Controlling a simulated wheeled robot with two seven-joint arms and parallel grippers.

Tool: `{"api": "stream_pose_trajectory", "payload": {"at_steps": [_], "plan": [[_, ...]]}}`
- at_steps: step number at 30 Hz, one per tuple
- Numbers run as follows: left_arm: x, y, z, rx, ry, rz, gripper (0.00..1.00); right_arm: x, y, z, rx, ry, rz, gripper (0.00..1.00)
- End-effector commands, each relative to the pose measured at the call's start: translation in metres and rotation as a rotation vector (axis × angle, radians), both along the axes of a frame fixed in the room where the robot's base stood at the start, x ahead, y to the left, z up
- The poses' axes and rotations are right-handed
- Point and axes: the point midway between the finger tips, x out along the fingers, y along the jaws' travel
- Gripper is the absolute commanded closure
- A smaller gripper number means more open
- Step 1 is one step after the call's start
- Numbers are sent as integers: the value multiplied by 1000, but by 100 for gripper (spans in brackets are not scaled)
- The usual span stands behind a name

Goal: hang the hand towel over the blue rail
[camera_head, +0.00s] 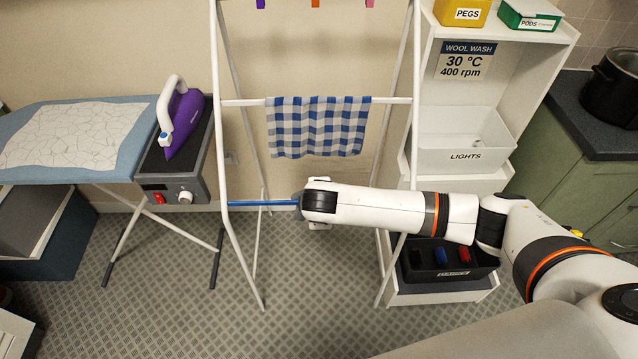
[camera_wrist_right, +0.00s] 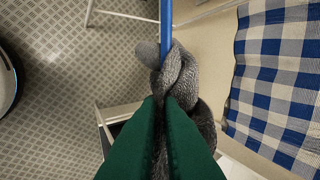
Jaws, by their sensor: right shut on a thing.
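The hand towel looks like a grey, bunched cloth (camera_wrist_right: 180,75) in the right wrist view. My right gripper (camera_wrist_right: 164,102), with green fingers, is shut on it. The towel lies at the blue rail (camera_wrist_right: 166,20) and hides part of it; I cannot tell whether it drapes over the rail or only sits in front. In the head view the blue rail (camera_head: 262,203) is the low bar of the white drying rack, and my right wrist covers its right part. A bit of grey towel (camera_head: 298,199) shows at the wrist's left edge. My left gripper is out of view.
A blue-checked cloth (camera_head: 318,127) hangs on the rack's white upper bar, above my forearm; it also shows in the right wrist view (camera_wrist_right: 275,85). An ironing board (camera_head: 130,125) with a purple iron (camera_head: 184,122) stands left. A white shelf unit (camera_head: 490,190) stands right, close behind my arm.

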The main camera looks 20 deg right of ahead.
Motion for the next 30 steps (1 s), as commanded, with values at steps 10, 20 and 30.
{"api": "stream_pose_trajectory", "payload": {"at_steps": [10,20,30], "plan": [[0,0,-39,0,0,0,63,-35,10,-53,-64,-227,2,100],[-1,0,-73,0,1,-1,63,-24,7,-91,-81,-283,-1,100],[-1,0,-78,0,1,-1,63,-21,6,-98,-85,-295,0,100]]}}
